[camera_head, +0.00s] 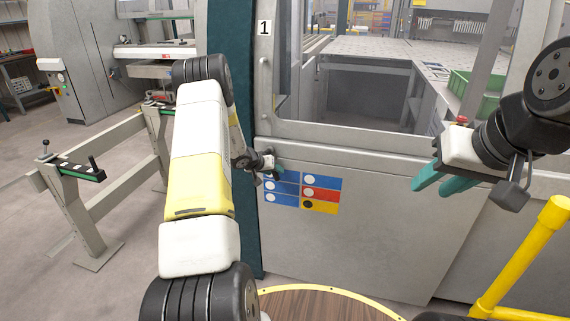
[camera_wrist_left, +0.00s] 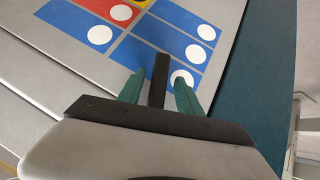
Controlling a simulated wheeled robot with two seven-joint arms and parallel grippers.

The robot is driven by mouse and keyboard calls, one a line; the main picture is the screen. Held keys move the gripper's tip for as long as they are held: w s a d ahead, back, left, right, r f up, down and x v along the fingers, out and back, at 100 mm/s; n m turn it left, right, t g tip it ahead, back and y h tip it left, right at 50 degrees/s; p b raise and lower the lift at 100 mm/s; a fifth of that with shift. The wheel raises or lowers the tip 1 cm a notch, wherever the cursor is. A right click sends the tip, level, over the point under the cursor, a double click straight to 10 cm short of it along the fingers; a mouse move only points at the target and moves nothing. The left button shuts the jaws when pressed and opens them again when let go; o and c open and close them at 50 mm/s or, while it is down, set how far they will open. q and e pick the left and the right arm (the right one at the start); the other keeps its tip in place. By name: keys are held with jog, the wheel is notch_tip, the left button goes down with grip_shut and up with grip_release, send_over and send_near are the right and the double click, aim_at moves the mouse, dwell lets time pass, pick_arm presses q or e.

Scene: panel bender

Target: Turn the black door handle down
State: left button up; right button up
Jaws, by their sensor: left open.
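My left gripper (camera_head: 279,172) is at the grey door panel (camera_head: 345,240), just above and beside the coloured stickers. In the left wrist view its two green fingers are apart, open (camera_wrist_left: 160,77). A black bar, which looks like the door handle (camera_wrist_left: 158,84), shows between the fingers with gaps on both sides. In the head view the handle is small and largely hidden by the gripper, so its exact angle is unclear. My right gripper (camera_head: 432,182) is open and empty in front of the machine at the right, its two green fingers apart.
Blue, red and yellow stickers (camera_head: 321,194) are on the panel. A window frame (camera_head: 360,137) is above it. A yellow railing (camera_head: 525,255) stands at the lower right, and a grey stand with rails (camera_head: 75,200) at the left. A green crate (camera_head: 474,92) lies behind the right gripper.

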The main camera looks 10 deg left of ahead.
pick_arm(q)
jog(key=shift+r, duration=0.1)
jog(key=v, duration=0.7)
jog(key=shift+s, duration=0.3)
jog(key=shift+a+r, duration=0.15)
jog(key=shift+r, duration=0.1)
dwell(0.9)
